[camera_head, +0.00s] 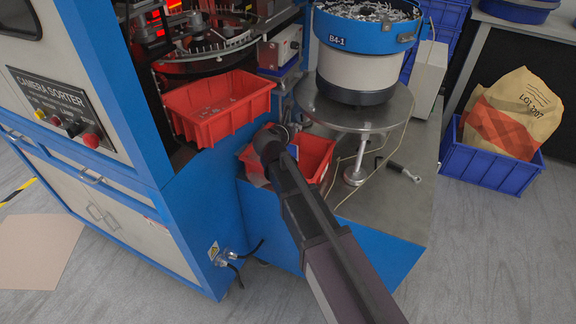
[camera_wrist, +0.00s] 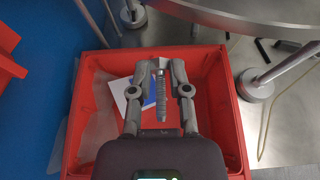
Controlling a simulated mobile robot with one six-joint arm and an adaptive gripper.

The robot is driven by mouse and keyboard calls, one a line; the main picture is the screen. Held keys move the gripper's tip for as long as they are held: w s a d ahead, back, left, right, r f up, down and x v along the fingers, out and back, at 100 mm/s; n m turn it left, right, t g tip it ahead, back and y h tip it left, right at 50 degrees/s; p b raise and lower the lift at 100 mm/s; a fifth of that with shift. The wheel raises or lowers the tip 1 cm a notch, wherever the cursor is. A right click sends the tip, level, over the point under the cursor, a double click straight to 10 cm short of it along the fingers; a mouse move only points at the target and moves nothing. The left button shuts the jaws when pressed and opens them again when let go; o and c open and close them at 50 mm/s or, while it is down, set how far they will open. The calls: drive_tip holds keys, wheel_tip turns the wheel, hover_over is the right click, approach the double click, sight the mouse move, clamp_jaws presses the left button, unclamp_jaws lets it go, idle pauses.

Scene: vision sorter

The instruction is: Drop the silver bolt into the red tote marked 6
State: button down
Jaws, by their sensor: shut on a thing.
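The silver bolt (camera_wrist: 161,98) shows in the wrist view between the fingers of my gripper (camera_wrist: 159,66), which is shut on it. The bolt's threaded shank points toward the bottom of the picture. Bolt and fingers are over the open inside of a red tote (camera_wrist: 231,120). My fingers and the bolt are hidden there. A second red tote (camera_head: 215,125) sits higher, at the sorter's front. I can read no number on either tote.
A white and blue paper (camera_wrist: 121,98) lies in the tote under my gripper. A round metal stand (camera_head: 355,114) carries a bowl feeder (camera_head: 355,70) beside it; its leg and rim are close on the right. A blue crate (camera_head: 488,170) holding a paper bag stands far right.

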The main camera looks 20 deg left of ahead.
drive_tip(key=shift+f+b, duration=1.2)
drive_tip(key=shift+f, duration=0.3)
drive_tip(key=c, duration=0.5)
unclamp_jaws()
drive_tip(key=shift+r, duration=0.1)
wheel_tip(320, 180, up, 6)
drive_tip(key=p, duration=0.6)
drive_tip(key=shift+s+d+r+p, duration=0.15)
drive_tip(key=shift+r+p, duration=0.15)
drive_tip(key=shift+p, duration=0.1)
drive_tip(key=s+d+r+p, duration=0.5)
drive_tip(key=r+p, duration=0.4)
drive_tip(key=s+d+r+p, duration=0.5)
drive_tip(key=s+r+p, duration=0.1)
drive_tip(key=r+p, duration=0.4)
drive_tip(key=shift+r+p, duration=0.3)
